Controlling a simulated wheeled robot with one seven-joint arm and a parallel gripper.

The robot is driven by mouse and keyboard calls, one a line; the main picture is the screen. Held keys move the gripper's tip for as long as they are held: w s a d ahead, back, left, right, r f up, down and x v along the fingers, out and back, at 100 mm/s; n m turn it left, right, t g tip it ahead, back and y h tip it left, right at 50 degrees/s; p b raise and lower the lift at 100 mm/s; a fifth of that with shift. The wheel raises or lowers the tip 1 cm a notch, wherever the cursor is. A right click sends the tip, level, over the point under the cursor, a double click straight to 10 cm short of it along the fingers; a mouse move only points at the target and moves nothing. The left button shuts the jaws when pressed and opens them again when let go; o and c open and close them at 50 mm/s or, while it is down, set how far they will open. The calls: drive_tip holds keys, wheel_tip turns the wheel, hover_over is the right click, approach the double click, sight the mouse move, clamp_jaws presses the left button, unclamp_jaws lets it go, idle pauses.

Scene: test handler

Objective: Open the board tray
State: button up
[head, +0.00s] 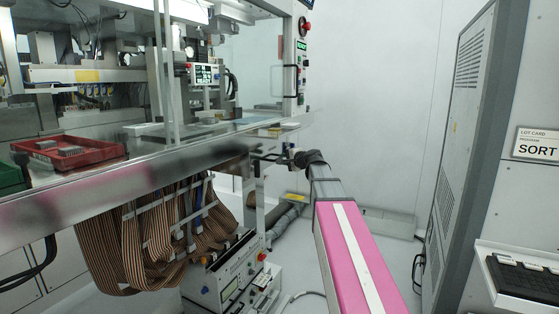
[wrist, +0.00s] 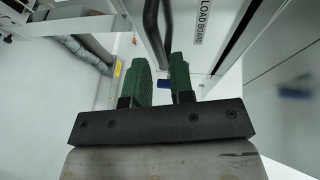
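The board tray front (wrist: 212,35) is a pale panel lettered "LOAD BOARD" in the wrist view. A dark bar handle (wrist: 152,28) stands beside the lettering and runs down toward the gap between my fingertips. My gripper (wrist: 163,72) has two green fingers set apart, with no object clearly clamped between them. I cannot tell whether the handle lies between the fingers in depth. In the head view my gripper (head: 283,158) is small and partly hidden, at the right end of the handler, just below its deck edge.
Striped ribbon cables (head: 150,235) hang under the deck, above a boxed instrument (head: 228,285). A red tray (head: 68,153) sits on the deck. A grey cabinet (head: 470,130) and a shelf with a black tray (head: 525,278) stand at right. Floor between is mostly clear.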

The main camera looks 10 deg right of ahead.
drive_tip(key=shift+x, duration=2)
clamp_jaws()
drive_tip(key=shift+s, duration=0.15)
drive_tip(key=s+d, duration=1.1)
drive_tip(key=d, duration=0.5)
drive_tip(key=s+d, duration=1.2)
drive_tip(key=d, duration=0.4)
drive_tip(key=shift+s+d+f, duration=0.1)
drive_tip(key=shift+s, duration=0.05)
unclamp_jaws()
